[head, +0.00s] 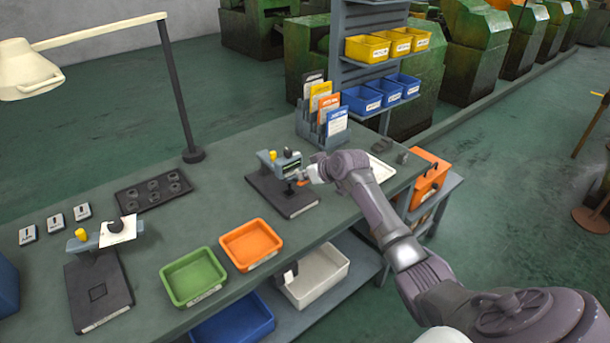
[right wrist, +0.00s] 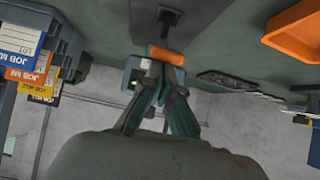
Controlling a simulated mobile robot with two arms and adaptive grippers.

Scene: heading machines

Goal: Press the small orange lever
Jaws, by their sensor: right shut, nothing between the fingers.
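The small orange lever (head: 302,183) sits on the front of a grey bench device (head: 284,198) with a yellow knob and a black base plate. In the right wrist view the orange lever (right wrist: 165,55) shows as a short bar just beyond my fingertips. My right gripper (head: 312,174) reaches in from the right, right beside the lever. In the right wrist view the gripper (right wrist: 160,88) has its fingers together and holds nothing. Its tips overlap the lever's edge in the picture; I cannot tell whether they touch. My left gripper is not in view.
A similar device (head: 98,290) stands at the left. Green (head: 194,276) and orange (head: 251,244) trays lie at the bench's front edge. A lamp (head: 190,150) rises at the back.

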